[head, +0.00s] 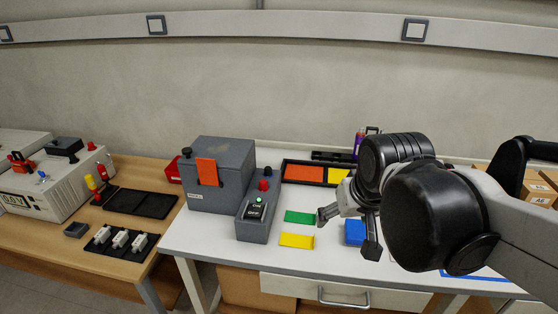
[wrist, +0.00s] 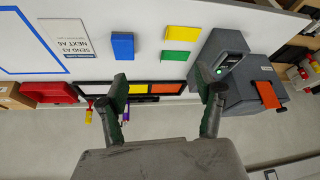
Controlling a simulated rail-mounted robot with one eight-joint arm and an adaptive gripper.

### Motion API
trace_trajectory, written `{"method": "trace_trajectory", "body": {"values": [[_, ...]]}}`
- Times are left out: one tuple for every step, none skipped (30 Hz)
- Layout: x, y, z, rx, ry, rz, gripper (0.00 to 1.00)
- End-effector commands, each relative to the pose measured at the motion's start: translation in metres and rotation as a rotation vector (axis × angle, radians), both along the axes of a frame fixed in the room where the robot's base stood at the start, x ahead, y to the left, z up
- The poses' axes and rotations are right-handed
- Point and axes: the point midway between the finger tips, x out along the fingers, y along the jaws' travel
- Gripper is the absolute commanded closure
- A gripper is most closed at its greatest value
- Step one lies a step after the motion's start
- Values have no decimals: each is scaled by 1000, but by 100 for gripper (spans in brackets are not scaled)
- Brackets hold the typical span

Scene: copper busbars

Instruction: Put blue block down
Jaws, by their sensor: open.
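The blue block (head: 354,233) lies on the white table in the head view, partly hidden behind one finger of my gripper. In the wrist view the blue block (wrist: 122,46) lies flat on the table, beyond the tip of the left finger and apart from it. My gripper (head: 348,227) is open, with its two fingers spread wide. In the wrist view nothing is held between the fingertips of my gripper (wrist: 169,84).
Green (head: 299,217) and yellow (head: 297,240) blocks lie left of my gripper. A tray with coloured compartments (head: 318,186) stands behind. A grey machine (head: 217,202) and a button box (head: 258,213) stand at the left. A sign (wrist: 68,36) lies near the blue block.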

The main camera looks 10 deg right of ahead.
Motion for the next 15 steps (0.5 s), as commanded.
{"method": "trace_trajectory", "body": {"values": [[-11, 7, 0, -3, -22, 21, 34], [-15, 10, 1, -5, -37, 31, 34], [-21, 15, 1, -7, -54, 44, 34], [-25, 17, 2, -9, -67, 53, 34], [-29, 20, 1, -10, -78, 61, 34], [-33, 23, 2, -12, -92, 70, 34], [-36, 25, 2, -12, -101, 77, 34], [-38, 26, 1, -12, -109, 83, 34], [-41, 28, 1, -14, -119, 90, 34], [-42, 29, 1, -15, -125, 94, 34], [-43, 30, 1, -15, -129, 96, 34], [-45, 31, 1, -16, -134, 99, 34], [-45, 31, 1, -16, -136, 102, 34], [-46, 32, 1, -16, -138, 103, 34], [-46, 32, 1, -16, -139, 104, 34]]}}
